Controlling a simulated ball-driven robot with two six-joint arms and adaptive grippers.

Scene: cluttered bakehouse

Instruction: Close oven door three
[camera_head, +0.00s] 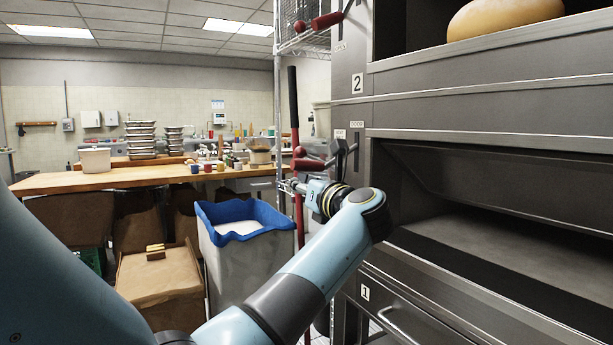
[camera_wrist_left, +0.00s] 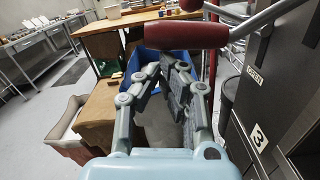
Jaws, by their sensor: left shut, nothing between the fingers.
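The middle oven chamber (camera_head: 505,240) stands open in the head view. A dark panel, seemingly its door (camera_head: 480,180), slopes inward at the top of the opening. A red-gripped lever handle (camera_head: 307,164) sticks out at the oven's left side. In the left wrist view the red grip (camera_wrist_left: 187,35) is just beyond my fingertips, with the number 3 label (camera_wrist_left: 259,138) on the oven face at the right. My left gripper (camera_head: 287,185) is shut and empty, below the red grip in the head view; I see no clear contact. My right gripper is out of view.
A bin with a blue liner (camera_head: 243,215) stands left of the oven. A wooden worktable (camera_head: 120,178) is behind, with sacks underneath.

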